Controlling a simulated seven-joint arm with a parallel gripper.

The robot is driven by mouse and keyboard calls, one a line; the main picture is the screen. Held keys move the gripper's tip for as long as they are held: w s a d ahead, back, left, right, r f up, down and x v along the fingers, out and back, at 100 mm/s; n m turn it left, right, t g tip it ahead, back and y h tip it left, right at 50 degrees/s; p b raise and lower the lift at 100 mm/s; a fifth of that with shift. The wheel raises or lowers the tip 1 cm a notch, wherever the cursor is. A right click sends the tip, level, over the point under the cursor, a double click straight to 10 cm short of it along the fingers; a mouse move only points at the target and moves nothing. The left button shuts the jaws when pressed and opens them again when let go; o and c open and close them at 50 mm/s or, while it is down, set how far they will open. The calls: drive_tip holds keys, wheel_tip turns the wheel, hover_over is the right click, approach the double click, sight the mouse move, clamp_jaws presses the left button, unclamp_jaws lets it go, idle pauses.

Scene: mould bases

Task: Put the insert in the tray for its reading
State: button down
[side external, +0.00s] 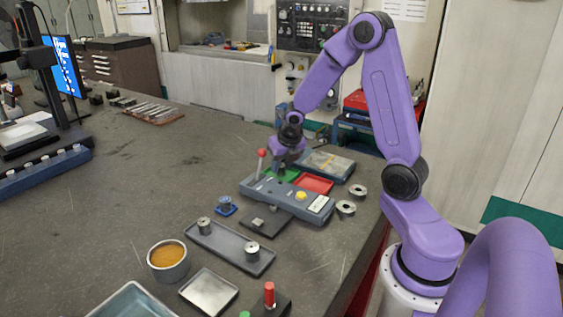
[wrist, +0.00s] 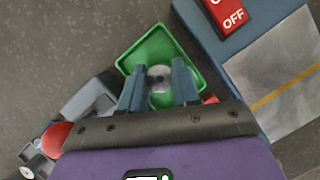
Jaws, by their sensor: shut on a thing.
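My gripper (side external: 283,167) is low over the small green tray (side external: 290,176), behind the grey gauge with the red-ball lever (side external: 285,197). In the wrist view my gripper (wrist: 158,92) has its two blue-grey fingers shut on a round metal insert (wrist: 159,74) with a central hole. The insert shows within the outline of the green tray (wrist: 131,62); whether it touches the tray floor I cannot tell. In the side view the insert is hidden at the fingers. A red tray (side external: 316,184) lies to the right of the green one.
Loose inserts (side external: 346,208) lie right of the gauge. A long grey tray (side external: 228,244) holds two metal cylinders. A bowl of orange material (side external: 168,256) stands front left.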

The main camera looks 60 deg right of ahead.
drive_tip(key=c, duration=0.7)
unclamp_jaws()
drive_tip(key=shift+c, duration=0.2)
drive_tip(key=v, duration=1.7)
drive_tip(key=shift+r, duration=0.2)
drive_tip(key=shift+s, duration=0.15)
drive_tip(key=s+a+f+m+g+y, duration=0.1)
drive_tip(key=s+a+f+m, duration=0.2)
drive_tip(key=s+a+m, duration=0.5)
drive_tip(key=s+a+f+m+g+y, duration=0.1)
drive_tip(key=s+a+f+m+y, duration=0.2)
drive_tip(key=s+a, duration=0.5)
drive_tip(key=s+a+f+m+g+h, duration=0.1)
drive_tip(key=s+a+f+m, duration=0.1)
drive_tip(key=s+m, duration=0.4)
drive_tip(key=shift+a+f+m+g, duration=0.3)
drive_tip(key=shift+a+f, duration=0.1)
drive_tip(key=shift+a, duration=0.2)
